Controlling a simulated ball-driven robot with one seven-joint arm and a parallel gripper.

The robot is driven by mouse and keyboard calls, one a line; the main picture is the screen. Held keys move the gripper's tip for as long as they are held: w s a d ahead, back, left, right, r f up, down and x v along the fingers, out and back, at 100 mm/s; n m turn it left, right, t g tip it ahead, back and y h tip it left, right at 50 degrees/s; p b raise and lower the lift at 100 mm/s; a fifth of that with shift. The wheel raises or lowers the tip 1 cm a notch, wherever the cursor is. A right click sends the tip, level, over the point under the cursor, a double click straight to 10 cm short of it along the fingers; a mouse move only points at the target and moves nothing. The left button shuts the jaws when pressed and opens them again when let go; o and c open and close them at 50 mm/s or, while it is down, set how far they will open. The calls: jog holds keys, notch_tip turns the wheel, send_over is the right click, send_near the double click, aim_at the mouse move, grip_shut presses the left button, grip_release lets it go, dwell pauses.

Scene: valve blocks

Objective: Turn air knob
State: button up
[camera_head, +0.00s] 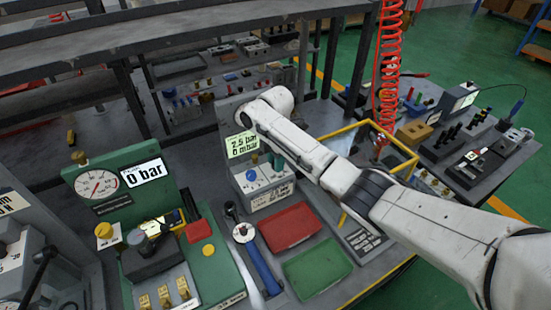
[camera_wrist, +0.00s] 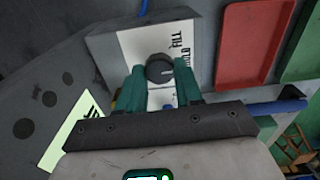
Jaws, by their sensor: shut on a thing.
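A pale control box (camera_head: 262,184) stands below a panel with a lit display (camera_head: 241,144) reading about 7.5 bar and 0 mbar. In the wrist view, a dark round knob (camera_wrist: 159,67) sits on the box's white label plate, beside the words FILL and, partly covered, what looks like HOLD. My gripper (camera_wrist: 162,77) has its two teal fingers on either side of this knob and is shut on it. A blue knob (camera_head: 250,175) shows on the box in the head view. My arm comes in from the right and partly hides the gripper and box there.
A red tray (camera_head: 290,226), a green tray (camera_head: 316,270) and a blue-handled tool (camera_head: 260,262) lie in front of the box. A gauge panel reading 0 bar (camera_head: 97,184) stands to the left. A yellow frame (camera_head: 345,130) and a red coiled hose (camera_head: 388,65) are behind my arm.

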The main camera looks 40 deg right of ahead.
jog(key=shift+r, duration=0.1)
dwell(0.4)
jog(key=o, duration=1)
jog(key=shift+o, duration=0.2)
notch_tip(320, 180, up, 11)
jog(key=b, duration=0.1)
jog(key=shift+f, duration=0.2)
